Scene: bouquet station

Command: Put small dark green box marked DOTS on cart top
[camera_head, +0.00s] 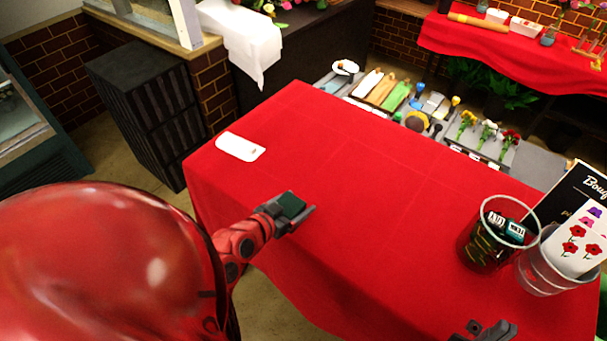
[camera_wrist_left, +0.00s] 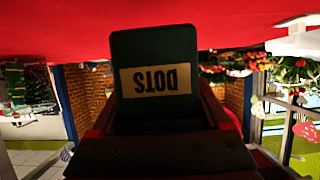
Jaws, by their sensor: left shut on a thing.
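The small dark green box (camera_head: 291,204) is between the fingers of my left gripper (camera_head: 293,213), which is shut on it above the red table's left front edge. In the left wrist view the box (camera_wrist_left: 154,48) fills the middle, with a pale label reading DOTS upside down. My right gripper (camera_head: 487,330) is at the bottom edge, partly cut off; whether it is open is unclear. I cannot tell for certain which surface is the cart top.
The red table (camera_head: 340,190) is mostly bare, with a white flat object (camera_head: 240,147) at its far left. A glass container (camera_head: 482,247) with small labelled boxes stands at right. A dark slatted unit (camera_head: 150,110) stands left. A grey surface (camera_head: 540,165) with flowers and tools lies beyond.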

